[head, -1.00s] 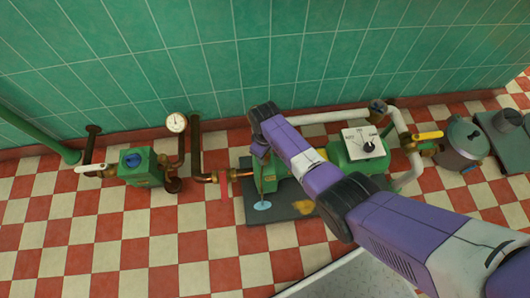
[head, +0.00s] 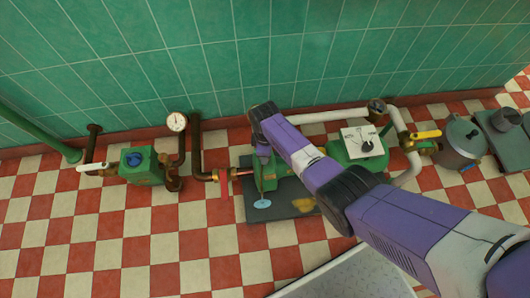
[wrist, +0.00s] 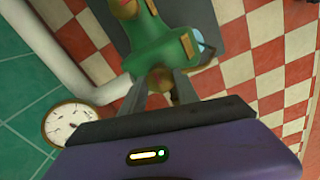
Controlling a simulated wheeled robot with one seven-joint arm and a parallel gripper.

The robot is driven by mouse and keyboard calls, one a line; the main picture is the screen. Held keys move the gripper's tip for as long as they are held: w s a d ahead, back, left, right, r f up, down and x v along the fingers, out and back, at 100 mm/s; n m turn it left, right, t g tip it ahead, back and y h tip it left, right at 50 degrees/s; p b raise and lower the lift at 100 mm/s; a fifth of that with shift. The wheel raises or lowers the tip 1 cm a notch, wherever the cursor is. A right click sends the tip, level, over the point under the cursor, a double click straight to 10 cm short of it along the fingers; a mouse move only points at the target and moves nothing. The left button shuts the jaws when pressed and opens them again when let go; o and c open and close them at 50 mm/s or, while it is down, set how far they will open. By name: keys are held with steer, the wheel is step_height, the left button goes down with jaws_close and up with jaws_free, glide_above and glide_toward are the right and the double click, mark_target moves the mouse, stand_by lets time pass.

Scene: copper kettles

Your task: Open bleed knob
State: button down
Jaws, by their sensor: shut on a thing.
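The green pump body (wrist: 155,45) fills the upper middle of the wrist view. A small brass-brown knob (wrist: 160,80) sits at its near end, between my gripper's two grey fingers (wrist: 160,92). The fingers are shut on the knob, which is partly hidden by them. In the head view my gripper (head: 263,152) points down at the left part of the green pump (head: 270,180), and the knob is hidden there.
A grey base plate (head: 290,208) lies under the pump. A round gauge (head: 177,122) and a green box with a blue knob (head: 142,165) stand left. A white dial plate (head: 362,140), yellow-handled valve (head: 427,134) and grey pot (head: 462,145) are right. Front floor is mostly clear.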

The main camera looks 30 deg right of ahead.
steer(key=shift+w+a, duration=0.1)
steer(key=c, duration=0.9)
jaws_free()
steer(key=shift+r, duration=0.1)
step_height(320, 180, up, 8)
steer(key=p, duration=0.4)
steer(key=shift+f, duration=0.2)
